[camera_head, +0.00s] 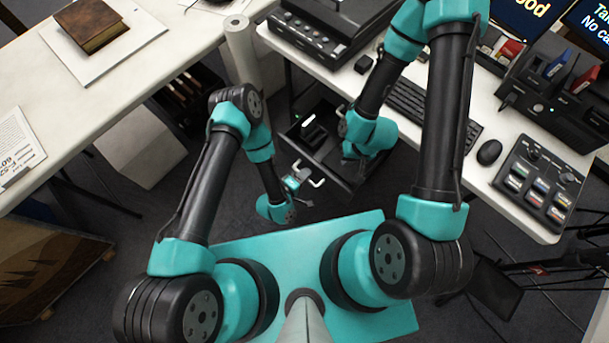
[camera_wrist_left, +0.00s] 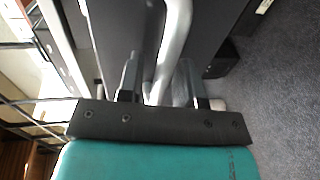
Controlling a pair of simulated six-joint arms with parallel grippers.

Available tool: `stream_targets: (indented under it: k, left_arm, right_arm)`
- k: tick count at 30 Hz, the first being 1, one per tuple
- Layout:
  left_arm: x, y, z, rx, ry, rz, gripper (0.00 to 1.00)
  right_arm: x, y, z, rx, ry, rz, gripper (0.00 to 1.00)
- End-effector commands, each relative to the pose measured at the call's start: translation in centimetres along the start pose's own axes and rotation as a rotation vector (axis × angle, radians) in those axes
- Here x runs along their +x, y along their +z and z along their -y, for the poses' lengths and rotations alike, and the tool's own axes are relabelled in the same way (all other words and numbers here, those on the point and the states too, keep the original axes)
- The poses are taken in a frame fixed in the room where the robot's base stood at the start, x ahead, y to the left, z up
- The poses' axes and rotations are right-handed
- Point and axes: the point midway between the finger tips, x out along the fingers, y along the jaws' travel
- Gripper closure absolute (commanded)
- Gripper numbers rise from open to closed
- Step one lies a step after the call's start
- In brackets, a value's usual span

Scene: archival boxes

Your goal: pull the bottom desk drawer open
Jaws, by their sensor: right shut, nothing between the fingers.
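A dark drawer (camera_head: 335,165) under the right-hand desk stands out from the desk, its inside visible from above. I cannot tell which drawer of the stack it is. A pale metal handle (camera_head: 318,183) shows at its front. My left gripper (camera_head: 293,180) is at this handle. In the left wrist view the handle bar (camera_wrist_left: 172,50) runs between the two fingers of my left gripper (camera_wrist_left: 160,82), which stand apart, with a gap on the left side. My right gripper (camera_head: 343,122) is shut and empty above the drawer, mostly hidden by its teal wrist.
Inside the drawer lies a dark item with a white patch (camera_head: 309,122). The right-hand desk (camera_head: 475,165) carries a keyboard (camera_head: 408,98), a mouse (camera_head: 489,152) and several devices. A white table (camera_head: 70,130) stands at the left. Carpet in front of the drawer is free.

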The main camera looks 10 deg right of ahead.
Motion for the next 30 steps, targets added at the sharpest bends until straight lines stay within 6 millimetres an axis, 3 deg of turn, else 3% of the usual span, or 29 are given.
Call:
stream_targets:
  k: [17, 30]
  left_arm:
    - [-0.4, 0.0, 0.1, -0.002, -0.002, -0.001, 0.60]
    - [-5.1, -0.1, 0.1, -0.004, -0.004, -0.002, 0.60]
  right_arm:
    - [0.0, 0.0, 0.0, 0.000, 0.000, 0.000, 1.00]
    - [0.0, 0.0, 0.0, 0.000, 0.000, 0.000, 1.00]
